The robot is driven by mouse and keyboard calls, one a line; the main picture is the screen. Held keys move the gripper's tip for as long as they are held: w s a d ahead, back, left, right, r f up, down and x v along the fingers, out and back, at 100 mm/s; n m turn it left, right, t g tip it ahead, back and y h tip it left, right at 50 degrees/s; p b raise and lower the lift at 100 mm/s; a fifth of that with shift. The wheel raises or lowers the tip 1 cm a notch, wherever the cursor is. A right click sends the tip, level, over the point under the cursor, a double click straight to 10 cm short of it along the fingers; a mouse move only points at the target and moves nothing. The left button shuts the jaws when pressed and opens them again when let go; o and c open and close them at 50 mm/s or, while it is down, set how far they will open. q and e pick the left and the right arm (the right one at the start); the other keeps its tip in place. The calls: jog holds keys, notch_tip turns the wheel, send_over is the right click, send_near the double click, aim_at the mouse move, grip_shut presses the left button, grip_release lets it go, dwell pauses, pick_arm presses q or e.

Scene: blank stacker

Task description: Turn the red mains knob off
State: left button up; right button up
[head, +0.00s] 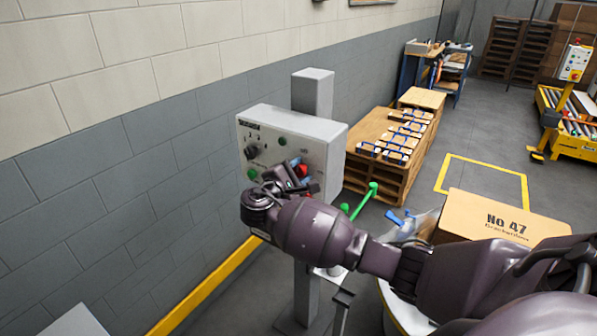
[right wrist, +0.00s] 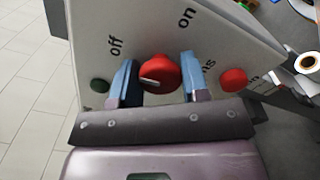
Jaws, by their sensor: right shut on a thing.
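The red mains knob (right wrist: 160,72) is on the pale face of the control box (head: 325,133). In the right wrist view it sits between the blue fingers of my right gripper (right wrist: 157,82), which is shut on it. The knob's white mark lies on its lower left part. The "off" label is up and left of the knob, and the "on" label is up and right. In the head view my right gripper (head: 297,178) is at the lower right of the box face and partly hides the red knob (head: 302,170). My left gripper is not in view.
A black knob (head: 251,153) and a green light (head: 283,141) share the box face. In the right wrist view a green button (right wrist: 99,85) and a red button (right wrist: 233,79) flank the fingers. A post (head: 312,92) carries the box near the wall. A carton (head: 500,215) stands right.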

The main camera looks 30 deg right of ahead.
dwell(0.4)
jog(key=o, duration=0.9)
pick_arm(q)
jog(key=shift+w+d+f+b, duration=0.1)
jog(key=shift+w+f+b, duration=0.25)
jog(key=shift+b, duration=0.45)
pick_arm(e)
jog(key=v, duration=1)
jog(key=shift+s+a, duration=0.15)
jog(key=shift+a, duration=0.25)
